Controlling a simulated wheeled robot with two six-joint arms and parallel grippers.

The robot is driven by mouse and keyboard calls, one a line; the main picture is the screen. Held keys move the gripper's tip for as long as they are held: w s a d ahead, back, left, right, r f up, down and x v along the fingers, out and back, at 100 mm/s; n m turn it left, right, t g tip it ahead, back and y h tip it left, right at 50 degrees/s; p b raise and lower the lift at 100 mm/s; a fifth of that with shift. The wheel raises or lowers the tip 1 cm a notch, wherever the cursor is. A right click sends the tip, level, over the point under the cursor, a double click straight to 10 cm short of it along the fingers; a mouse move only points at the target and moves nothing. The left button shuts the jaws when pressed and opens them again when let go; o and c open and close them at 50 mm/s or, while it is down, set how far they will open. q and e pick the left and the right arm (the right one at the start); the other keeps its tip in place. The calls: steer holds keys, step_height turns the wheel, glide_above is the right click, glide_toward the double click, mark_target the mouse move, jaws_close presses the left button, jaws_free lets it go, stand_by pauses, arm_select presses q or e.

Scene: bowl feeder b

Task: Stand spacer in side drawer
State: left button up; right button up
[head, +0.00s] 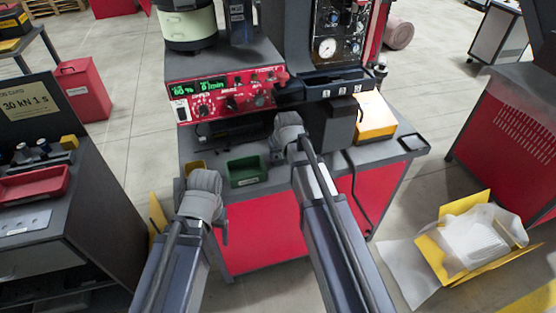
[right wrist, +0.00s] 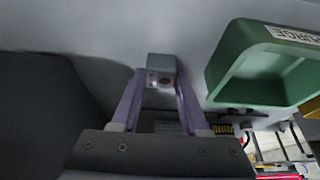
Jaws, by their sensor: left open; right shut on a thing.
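A small grey block with a dark hole in one face, likely the spacer (right wrist: 161,68), is between the fingertips of my right gripper (right wrist: 160,88) in the right wrist view. That gripper is shut on it. In the head view my right gripper (head: 287,135) is at the grey bench below the red control panel, its fingers hidden behind the wrist. My left gripper (head: 206,185) is at the bench's front left corner; it is open, but its fingers are mostly hidden. I cannot make out the side drawer in either view.
A green bin (head: 247,171) stands on the bench left of my right gripper; it also shows in the right wrist view (right wrist: 228,70), labelled PURGE. The red control panel (head: 228,95) overhangs the bench. A yellow box (head: 375,118) stands at right. An open carton (head: 470,235) lies on the floor.

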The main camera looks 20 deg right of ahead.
mark_target(276, 158)
jaws_close()
steer(key=shift+r, duration=0.1)
steer(key=shift+a+r+p, duration=0.2)
steer(key=shift+r+p, duration=0.3)
steer(key=shift+p, duration=0.15)
step_height(276, 158, up, 6)
steer(key=p, duration=0.6)
steer(key=shift+a+r, duration=0.2)
steer(key=a, duration=1.9)
steer(key=shift+s+f, duration=0.3)
steer(key=shift+s, duration=0.05)
steer(key=shift+a, duration=0.1)
